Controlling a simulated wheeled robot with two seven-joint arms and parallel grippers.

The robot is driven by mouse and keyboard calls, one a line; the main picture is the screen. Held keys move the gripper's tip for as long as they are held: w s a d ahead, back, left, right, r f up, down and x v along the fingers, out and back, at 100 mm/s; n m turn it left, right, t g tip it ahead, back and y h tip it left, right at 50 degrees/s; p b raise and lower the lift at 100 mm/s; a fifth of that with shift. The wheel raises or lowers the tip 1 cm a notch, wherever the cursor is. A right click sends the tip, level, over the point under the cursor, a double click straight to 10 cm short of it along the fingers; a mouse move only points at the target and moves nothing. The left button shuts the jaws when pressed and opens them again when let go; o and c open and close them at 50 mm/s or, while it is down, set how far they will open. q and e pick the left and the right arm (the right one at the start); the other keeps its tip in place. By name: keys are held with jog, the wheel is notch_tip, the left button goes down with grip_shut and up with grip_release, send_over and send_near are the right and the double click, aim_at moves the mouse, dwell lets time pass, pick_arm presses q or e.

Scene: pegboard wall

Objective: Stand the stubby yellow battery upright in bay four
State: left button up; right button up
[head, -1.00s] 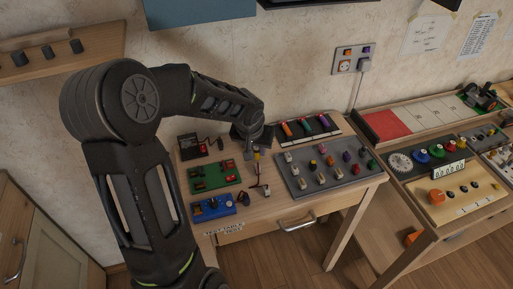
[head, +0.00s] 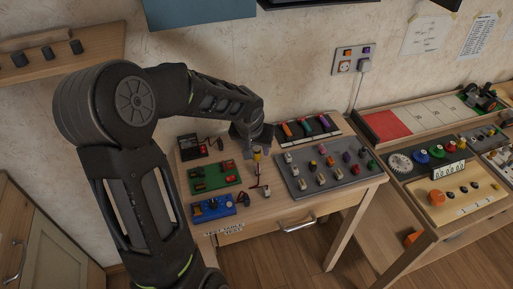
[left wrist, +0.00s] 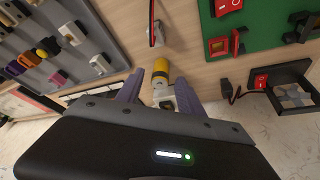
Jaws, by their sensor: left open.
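A short yellow cylinder with a grey band, which looks like the stubby yellow battery (left wrist: 161,71), shows in the left wrist view between my left gripper's two fingers (left wrist: 159,88). In the head view the yellow battery (head: 257,155) is small, just below my left gripper (head: 254,146), over the wooden table (head: 268,205). The fingers are apart on either side of the battery; contact is not clear. A black rack with coloured sticks (head: 309,130) lies at the back of the table. I cannot tell which place is bay four. My right gripper is out of view.
A grey board with several small coloured parts (head: 325,171) lies right of the gripper. A green board (head: 215,178) and a blue block (head: 213,208) lie left. A black device with a red switch (head: 194,147) stands behind them. A cable lies near the battery.

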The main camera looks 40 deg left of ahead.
pick_arm(q)
jog(key=v, duration=1.1)
jog(key=shift+s, duration=0.1)
